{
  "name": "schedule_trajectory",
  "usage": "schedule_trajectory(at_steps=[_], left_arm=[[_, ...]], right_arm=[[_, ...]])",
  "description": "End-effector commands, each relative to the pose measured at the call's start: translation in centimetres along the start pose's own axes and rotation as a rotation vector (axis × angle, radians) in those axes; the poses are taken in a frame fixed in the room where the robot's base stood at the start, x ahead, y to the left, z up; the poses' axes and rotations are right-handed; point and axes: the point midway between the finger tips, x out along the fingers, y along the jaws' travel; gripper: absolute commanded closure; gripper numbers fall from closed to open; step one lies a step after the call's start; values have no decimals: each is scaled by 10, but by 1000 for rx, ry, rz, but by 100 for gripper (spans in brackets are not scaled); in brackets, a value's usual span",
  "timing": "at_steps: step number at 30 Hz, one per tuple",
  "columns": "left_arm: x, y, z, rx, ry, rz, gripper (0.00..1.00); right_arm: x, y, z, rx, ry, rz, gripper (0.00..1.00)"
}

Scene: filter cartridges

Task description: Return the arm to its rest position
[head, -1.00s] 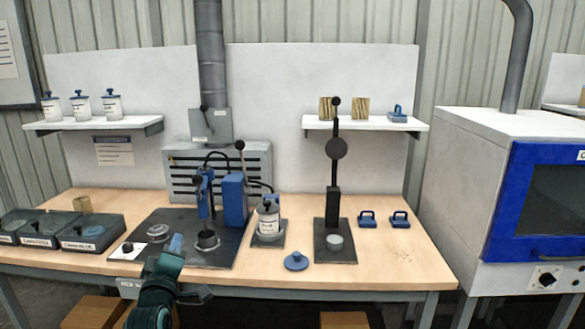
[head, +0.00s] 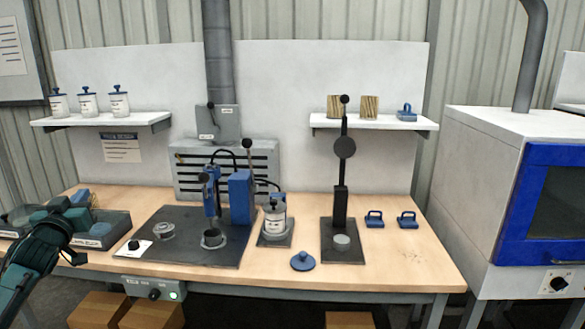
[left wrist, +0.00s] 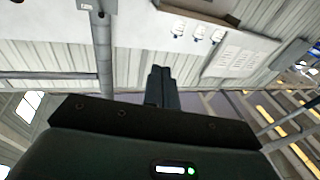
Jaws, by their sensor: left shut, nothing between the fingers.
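My left gripper (head: 70,207) is at the far left of the head view, in front of and above the trays at the table's left end. It covers part of them. In the left wrist view its two dark fingers (left wrist: 162,88) are together with nothing between them. That view is tilted and shows the wall panel and the shelf jars, so the gripper is clear of the table. My right gripper is in neither view.
Dark labelled trays (head: 103,238) sit at the table's left end. A blue press (head: 238,198), a labelled jar (head: 275,217), a blue lid (head: 303,261) and a black lever stand (head: 341,205) occupy the table. A white cabinet (head: 475,180) stands right. The table's front right is clear.

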Motion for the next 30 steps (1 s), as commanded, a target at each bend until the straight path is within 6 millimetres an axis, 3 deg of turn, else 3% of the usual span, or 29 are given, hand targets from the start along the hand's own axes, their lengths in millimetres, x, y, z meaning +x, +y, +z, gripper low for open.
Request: schedule_trajectory(at_steps=[11, 12, 17, 23, 27, 30], left_arm=[[-3, -19, 26, 667, -164, -51, 100], [-13, -1, 53, 653, -188, -11, 100], [-53, 50, 124, 622, -253, 104, 100], [-138, 120, 215, 546, -364, 259, 100], [-219, 166, 268, 461, -455, 359, 100], [-284, 198, 294, 383, -526, 419, 100]], right_arm=[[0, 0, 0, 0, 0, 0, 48], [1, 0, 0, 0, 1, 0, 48], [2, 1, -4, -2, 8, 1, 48], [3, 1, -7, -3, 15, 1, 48], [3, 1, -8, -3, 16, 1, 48], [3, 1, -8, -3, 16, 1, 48]])
